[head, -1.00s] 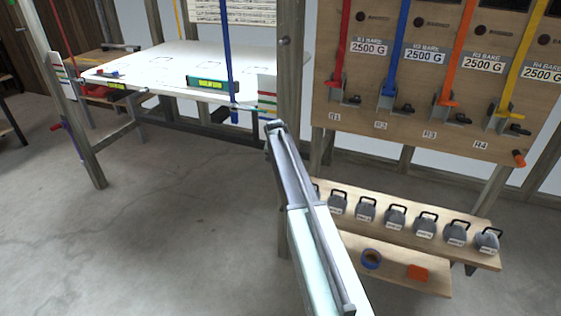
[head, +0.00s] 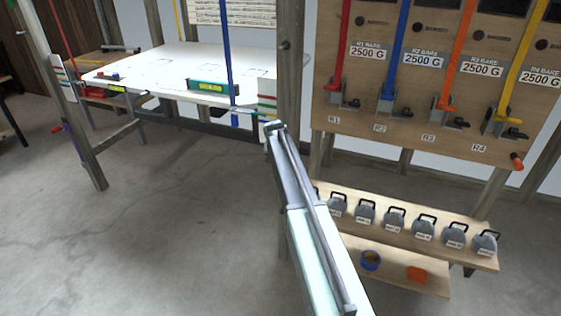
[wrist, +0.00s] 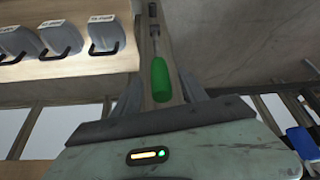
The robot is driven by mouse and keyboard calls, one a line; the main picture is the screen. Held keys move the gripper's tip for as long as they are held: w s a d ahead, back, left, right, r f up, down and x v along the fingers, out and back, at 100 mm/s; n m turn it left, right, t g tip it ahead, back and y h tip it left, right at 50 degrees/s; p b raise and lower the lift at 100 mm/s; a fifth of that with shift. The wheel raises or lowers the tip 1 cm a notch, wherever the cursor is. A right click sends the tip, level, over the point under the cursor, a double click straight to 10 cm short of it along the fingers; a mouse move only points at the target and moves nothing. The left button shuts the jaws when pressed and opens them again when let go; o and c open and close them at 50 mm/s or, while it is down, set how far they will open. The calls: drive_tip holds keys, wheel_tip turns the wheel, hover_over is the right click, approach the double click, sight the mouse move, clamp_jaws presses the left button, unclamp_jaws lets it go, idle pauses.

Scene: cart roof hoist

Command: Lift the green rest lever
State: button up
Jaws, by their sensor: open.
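The green rest lever (wrist: 160,80) shows in the wrist view as a green grip on a thin metal stem, in front of a wooden post (wrist: 147,45). My gripper (wrist: 163,95) is open, with a grey finger on each side of the green grip in the picture. I cannot tell whether either finger touches it. The gripper appears empty. In the head view the end of my arm is beside the middle post (head: 290,80), and the green lever cannot be made out there.
Grey weights (head: 395,218) with black handles stand on a wooden shelf at the right. The floor at the left is clear.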

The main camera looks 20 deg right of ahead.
drive_tip(key=p+v, duration=0.3)
drive_tip(key=v, duration=0.2)
drive_tip(key=shift+s+r+p, duration=0.15)
drive_tip(key=shift+r+p, duration=0.1)
drive_tip(key=shift+p, duration=0.15)
